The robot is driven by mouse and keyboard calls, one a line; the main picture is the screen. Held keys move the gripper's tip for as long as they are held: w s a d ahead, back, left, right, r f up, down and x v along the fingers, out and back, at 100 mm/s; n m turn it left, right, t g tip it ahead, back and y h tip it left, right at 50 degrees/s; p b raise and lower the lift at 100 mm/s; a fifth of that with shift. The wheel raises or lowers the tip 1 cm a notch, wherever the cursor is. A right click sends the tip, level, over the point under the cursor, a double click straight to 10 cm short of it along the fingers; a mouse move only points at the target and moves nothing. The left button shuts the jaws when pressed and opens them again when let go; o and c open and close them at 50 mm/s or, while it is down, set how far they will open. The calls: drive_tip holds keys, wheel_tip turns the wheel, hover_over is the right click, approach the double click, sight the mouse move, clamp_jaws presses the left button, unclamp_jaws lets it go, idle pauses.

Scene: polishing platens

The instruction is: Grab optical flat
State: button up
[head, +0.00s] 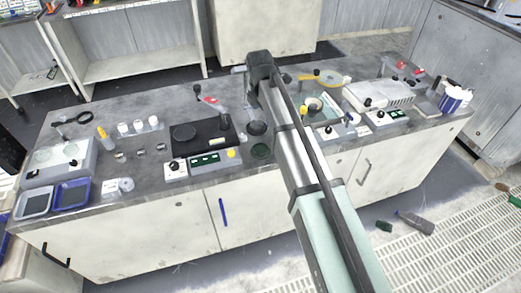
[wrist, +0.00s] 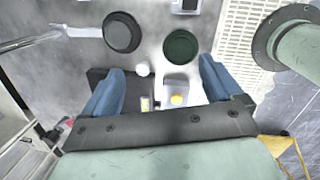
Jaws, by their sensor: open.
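Two round dark pieces lie close together on the grey bench top. One is a dark green disc (head: 260,151), near the bench's front edge, and it also shows in the wrist view (wrist: 180,46). The other is a dark grey round piece (head: 257,128) just behind it, also in the wrist view (wrist: 122,31). I cannot tell for sure which is the optical flat; the green disc looks the more glass-like. My gripper (wrist: 163,76) is open in the wrist view, its blue fingers wide apart with nothing held. Both discs appear beyond the fingertips, apart from them.
A black device (head: 200,137) and a white control box with a yellow knob (head: 231,153) stand left of the discs. My arm hides part of the middle.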

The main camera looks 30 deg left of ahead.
sight(260, 148)
drive_tip(key=s+f+n, duration=0.1)
drive_tip(key=f, duration=0.3)
drive_tip(key=s+f+n+g, duration=0.1)
drive_tip(key=f, duration=0.4)
drive_tip(key=f+n, duration=0.1)
drive_tip(key=f, duration=0.4)
drive_tip(key=shift+s+d+f+g, duration=0.1)
drive_tip(key=shift+s+d+g, duration=0.15)
drive_tip(key=shift+s+g, duration=0.15)
drive_tip(key=c, duration=1.2)
